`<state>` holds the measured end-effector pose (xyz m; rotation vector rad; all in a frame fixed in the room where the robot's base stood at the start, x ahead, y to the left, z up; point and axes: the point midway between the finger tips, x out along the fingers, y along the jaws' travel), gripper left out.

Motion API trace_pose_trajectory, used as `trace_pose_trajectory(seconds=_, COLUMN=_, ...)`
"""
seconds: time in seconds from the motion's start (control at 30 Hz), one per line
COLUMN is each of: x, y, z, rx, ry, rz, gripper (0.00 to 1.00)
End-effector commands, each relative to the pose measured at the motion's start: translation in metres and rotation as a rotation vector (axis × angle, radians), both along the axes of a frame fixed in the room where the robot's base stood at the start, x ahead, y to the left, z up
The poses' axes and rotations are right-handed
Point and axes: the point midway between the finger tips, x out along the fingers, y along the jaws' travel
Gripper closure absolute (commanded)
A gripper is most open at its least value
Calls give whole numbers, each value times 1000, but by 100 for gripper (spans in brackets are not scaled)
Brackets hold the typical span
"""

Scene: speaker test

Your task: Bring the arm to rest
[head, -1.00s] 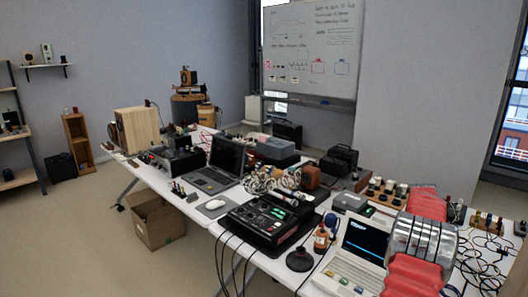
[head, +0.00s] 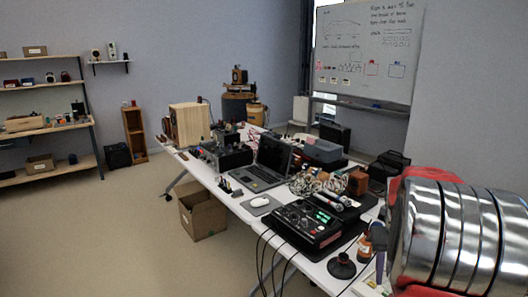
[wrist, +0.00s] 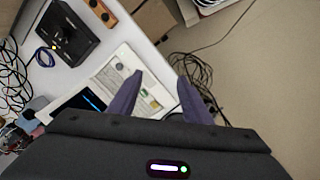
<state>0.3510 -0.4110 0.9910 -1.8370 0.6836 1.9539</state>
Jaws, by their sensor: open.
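My gripper (wrist: 161,78) shows in the wrist view with its two dark purple fingers spread apart and nothing between them. It points down over the table's edge, above a pale open laptop-like device (wrist: 113,72) and the floor beside it. The gap between the fingers and that device cannot be told. In the head view my red and silver arm fills the lower right and hides that end of the table. A purple piece beside it may be part of my gripper.
The long white table (head: 226,199) carries a dark laptop (head: 262,176), a black mixer-like unit (head: 305,226) and loose cables. A cardboard box (head: 203,214) stands on the floor beside it. Shelves (head: 40,130) stand at the left. The floor at left front is clear.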

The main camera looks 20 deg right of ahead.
Motion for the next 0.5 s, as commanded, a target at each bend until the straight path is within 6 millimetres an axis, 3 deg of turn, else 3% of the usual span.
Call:
trace_pose_trajectory(seconds=0.23, x=15, y=74, z=21, rx=-30, ry=-69, rz=42, gripper=56)
trace_pose_trajectory(seconds=0.5, x=17, y=151, z=37, rx=-52, ry=-145, rz=98, gripper=56)
